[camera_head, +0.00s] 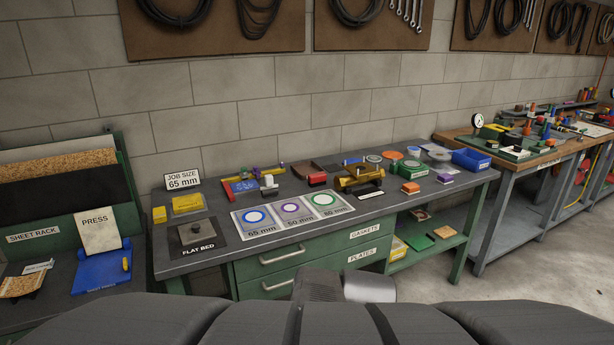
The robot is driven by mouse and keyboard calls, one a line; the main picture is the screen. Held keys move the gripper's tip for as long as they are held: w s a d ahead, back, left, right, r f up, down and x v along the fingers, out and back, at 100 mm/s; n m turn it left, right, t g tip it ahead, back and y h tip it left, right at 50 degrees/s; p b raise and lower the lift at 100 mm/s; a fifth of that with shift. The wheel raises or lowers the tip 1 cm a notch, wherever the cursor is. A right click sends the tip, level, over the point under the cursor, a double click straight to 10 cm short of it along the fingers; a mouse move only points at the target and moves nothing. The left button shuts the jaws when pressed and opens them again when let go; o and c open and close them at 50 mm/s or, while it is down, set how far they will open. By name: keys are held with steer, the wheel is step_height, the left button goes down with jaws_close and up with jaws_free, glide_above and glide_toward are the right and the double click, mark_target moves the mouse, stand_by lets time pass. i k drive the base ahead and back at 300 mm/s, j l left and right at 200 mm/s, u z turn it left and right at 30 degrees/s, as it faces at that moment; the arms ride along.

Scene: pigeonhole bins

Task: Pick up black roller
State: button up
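A small dark roller-like tool with a pale upper part (268,187) stands on the grey workbench (330,222), behind the row of ring mats. It may be the black roller, but it is too small to be sure. A similar red item (317,179) lies to its right, and a brass-coloured device (357,179) stands farther right with a black bar in front of it. My gripper is not in view. Only grey parts of my own body show along the bottom edge, well in front of the bench.
The 65, 50 and 80 mm ring mats (291,212) and the flat bed (197,240) fill the bench front. A blue bin (471,160) stands at the right end. The sheet rack (65,180) is at left, and another bench (535,150) at right. Floor between benches is open.

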mark_target(270, 191)
steer(key=i+j+z, duration=0.25)
steer(key=i, duration=0.35)
steer(key=i+j+z, duration=0.3)
steer(key=i, duration=0.3)
steer(key=i+j+z, duration=0.25)
steer(key=i+j, duration=0.15)
steer(key=i, duration=0.2)
